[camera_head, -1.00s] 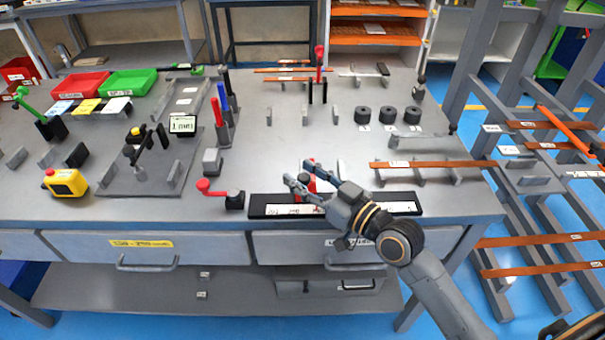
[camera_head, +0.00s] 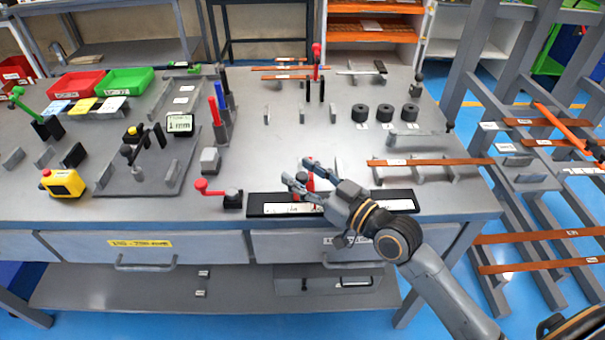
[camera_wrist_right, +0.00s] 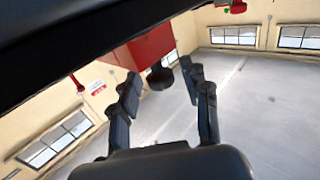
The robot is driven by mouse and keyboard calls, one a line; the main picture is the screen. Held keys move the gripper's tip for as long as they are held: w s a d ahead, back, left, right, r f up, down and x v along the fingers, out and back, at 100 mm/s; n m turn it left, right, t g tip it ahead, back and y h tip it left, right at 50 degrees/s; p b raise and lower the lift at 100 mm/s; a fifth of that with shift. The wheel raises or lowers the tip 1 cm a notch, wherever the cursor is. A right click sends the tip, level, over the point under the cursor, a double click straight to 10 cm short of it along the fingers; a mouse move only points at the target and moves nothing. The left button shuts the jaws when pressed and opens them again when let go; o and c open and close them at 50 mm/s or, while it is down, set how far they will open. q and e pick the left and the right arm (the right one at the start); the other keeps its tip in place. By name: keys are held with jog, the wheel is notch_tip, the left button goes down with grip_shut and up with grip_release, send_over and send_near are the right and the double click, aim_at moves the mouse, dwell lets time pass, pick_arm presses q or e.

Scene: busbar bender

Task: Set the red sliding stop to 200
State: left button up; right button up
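The red sliding stop (camera_head: 310,184) sits on the long black ruler (camera_head: 402,205) with a white scale, near the front edge of the bench. Most of it is hidden by my right gripper, and the scale figures are too small to read. My right gripper (camera_head: 298,172) is open, with its fingers around or just beside the stop. In the right wrist view, the red stop (camera_wrist_right: 150,48) and its round black knob (camera_wrist_right: 160,78) show beyond and between the spread fingers (camera_wrist_right: 163,88). I cannot tell whether a finger touches it. My left gripper is not in view.
A red-handled lever (camera_head: 210,188) on a black block stands left of the ruler. A copper bar (camera_head: 430,162) lies on supports behind its right end. Black cylinders (camera_head: 385,112) stand farther back. A bending fixture with a display (camera_head: 180,123) is on the left.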

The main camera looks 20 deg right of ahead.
jog(key=v, duration=1.2)
dwell(0.6)
